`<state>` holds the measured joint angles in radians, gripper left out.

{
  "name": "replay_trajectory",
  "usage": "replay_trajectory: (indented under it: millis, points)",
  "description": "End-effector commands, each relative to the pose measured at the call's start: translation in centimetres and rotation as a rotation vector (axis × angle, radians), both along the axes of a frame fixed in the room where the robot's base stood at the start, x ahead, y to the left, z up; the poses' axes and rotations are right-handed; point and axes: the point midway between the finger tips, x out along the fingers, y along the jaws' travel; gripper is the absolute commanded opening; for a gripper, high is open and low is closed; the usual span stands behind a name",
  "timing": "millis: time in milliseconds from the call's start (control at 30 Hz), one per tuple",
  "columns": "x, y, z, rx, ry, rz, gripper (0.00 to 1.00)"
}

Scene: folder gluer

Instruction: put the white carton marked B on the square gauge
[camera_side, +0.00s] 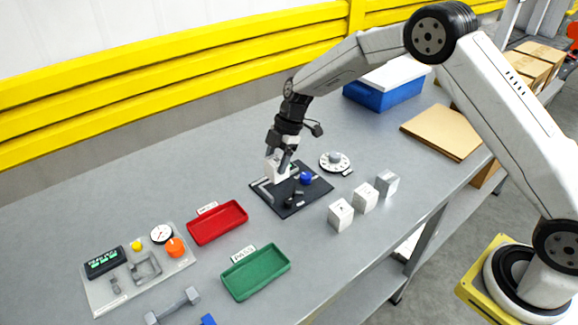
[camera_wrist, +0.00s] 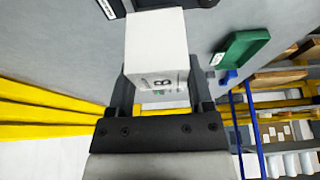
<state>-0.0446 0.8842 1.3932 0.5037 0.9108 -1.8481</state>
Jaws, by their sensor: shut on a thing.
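The white carton marked B (camera_wrist: 155,40) fills the space between my fingers in the wrist view, with its printed letter on the face near the palm. My gripper (camera_wrist: 158,85) is shut on it. In the side view my gripper (camera_side: 281,160) holds the white carton (camera_side: 273,171) over the rear left part of a dark plate (camera_side: 290,207). This plate has a pale L-shaped edge and a blue knob, and seems to be the square gauge. Whether the carton touches the plate cannot be told. My fingers partly hide the carton there.
Three pale cartons (camera_side: 364,197) stand in a row to the right of the plate. A round dial (camera_side: 335,162) lies behind them. A red tray (camera_side: 217,223) and a green tray (camera_side: 256,272) lie to the left. A blue bin (camera_side: 384,92) stands at the back.

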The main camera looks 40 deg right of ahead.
Motion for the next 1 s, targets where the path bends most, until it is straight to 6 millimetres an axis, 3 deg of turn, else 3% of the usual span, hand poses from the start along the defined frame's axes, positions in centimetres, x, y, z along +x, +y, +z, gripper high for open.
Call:
replay_trajectory:
  millis: [1000]
  points:
    - [0.0,0.0,-5.6,0.001,0.001,-0.001,0.12]
